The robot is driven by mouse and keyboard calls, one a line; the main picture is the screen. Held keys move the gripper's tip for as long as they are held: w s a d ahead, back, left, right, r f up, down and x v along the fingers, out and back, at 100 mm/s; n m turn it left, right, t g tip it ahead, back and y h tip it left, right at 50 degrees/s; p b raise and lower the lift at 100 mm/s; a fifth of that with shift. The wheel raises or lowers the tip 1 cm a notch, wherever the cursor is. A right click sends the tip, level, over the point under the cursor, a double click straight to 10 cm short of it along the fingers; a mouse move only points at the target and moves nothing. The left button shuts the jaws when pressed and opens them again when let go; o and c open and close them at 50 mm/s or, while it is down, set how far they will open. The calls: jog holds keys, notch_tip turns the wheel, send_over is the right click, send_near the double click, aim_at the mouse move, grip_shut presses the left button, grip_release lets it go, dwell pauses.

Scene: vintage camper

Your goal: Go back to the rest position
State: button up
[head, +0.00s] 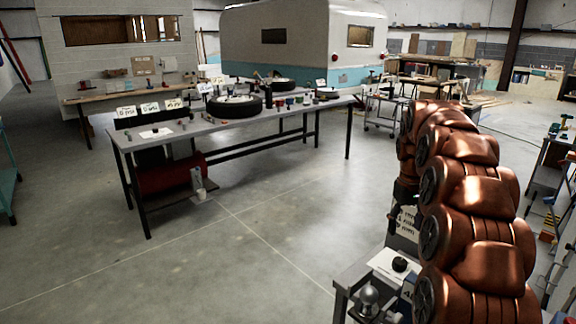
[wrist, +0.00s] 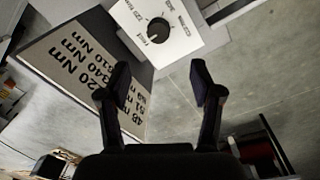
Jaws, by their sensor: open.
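My gripper (wrist: 160,82) is open in the wrist view. Its two dark fingers are spread wide, with nothing held between them. Just beyond the fingertips is a white dial plate (wrist: 185,38) with a black knob (wrist: 159,30), apart from the fingers. A sign with torque values in Nm (wrist: 82,68) lies beside it, partly behind the left finger. In the head view my copper-coloured arm fills the right side, and my gripper is largely hidden by it. The plate with the black knob (head: 400,264) also shows there, left of my arm.
A small bench (head: 348,284) carries the plate and a metal ball (head: 368,300) close to my arm. A long grey worktable (head: 190,126) with a tyre (head: 234,105) stands across the room. A cluttered bench (head: 555,150) is at the far right. The concrete floor (head: 270,210) between is clear.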

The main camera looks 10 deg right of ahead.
jog(key=s+a+r+p, duration=0.1)
jog(key=s+a+r, duration=0.2)
jog(key=s+a, duration=0.6)
jog(key=s+a+f, duration=0.2)
jog(key=s+a, duration=0.2)
jog(key=s, duration=0.5)
jog(key=s+a+f+g+p, duration=0.1)
jog(key=s+a, duration=0.4)
jog(key=s, duration=0.5)
jog(key=s+a+f+p, duration=0.1)
jog(key=s+a+f, duration=0.2)
jog(key=s, duration=0.6)
jog(key=shift+s+a+g+y, duration=0.3)
jog(key=shift+s+a+g, duration=0.1)
jog(key=shift+a, duration=0.7)
jog(key=shift+r, duration=0.1)
